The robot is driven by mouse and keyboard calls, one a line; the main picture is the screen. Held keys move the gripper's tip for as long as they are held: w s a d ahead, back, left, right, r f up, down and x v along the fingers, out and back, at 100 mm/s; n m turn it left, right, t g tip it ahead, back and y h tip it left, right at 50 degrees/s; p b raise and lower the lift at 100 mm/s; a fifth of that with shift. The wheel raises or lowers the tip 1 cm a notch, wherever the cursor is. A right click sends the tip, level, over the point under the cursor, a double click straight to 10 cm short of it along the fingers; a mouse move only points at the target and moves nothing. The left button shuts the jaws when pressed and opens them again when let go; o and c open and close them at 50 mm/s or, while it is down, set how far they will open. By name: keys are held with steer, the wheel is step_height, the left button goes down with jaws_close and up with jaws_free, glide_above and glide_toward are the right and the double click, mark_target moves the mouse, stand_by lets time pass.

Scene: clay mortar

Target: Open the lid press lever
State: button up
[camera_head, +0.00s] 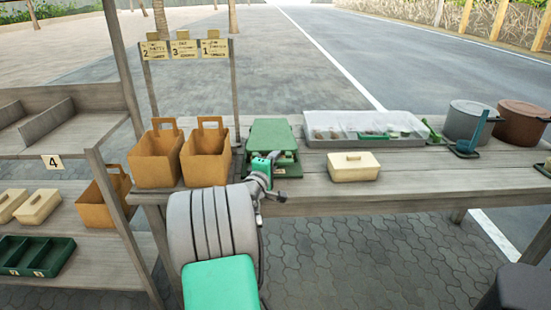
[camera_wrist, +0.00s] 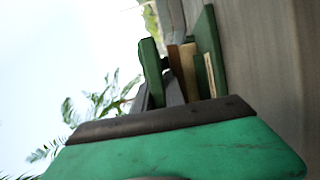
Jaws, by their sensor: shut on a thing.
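The green lid press (camera_head: 272,134) stands on the wooden table, left of its middle. Its flat green top plate lies above a lower green base (camera_head: 291,171), with a gap between them. My gripper (camera_head: 272,158) is at the press's near edge and is shut on what appears to be its lever; the gripper and arm hide most of the hold. In the wrist view, the press's green plates (camera_wrist: 207,50) show edge-on, with brown and tan layers between them, beyond the dark edge of my gripper. The lever itself cannot be made out clearly.
Two orange-brown carriers (camera_head: 156,157) stand left of the press. A cream lidded box (camera_head: 353,166) sits to its right, before a clear-lidded tray (camera_head: 364,125). A grey pot (camera_head: 468,121) and a brown pot (camera_head: 519,124) stand far right.

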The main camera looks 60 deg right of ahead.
jaws_close()
stand_by(0.8)
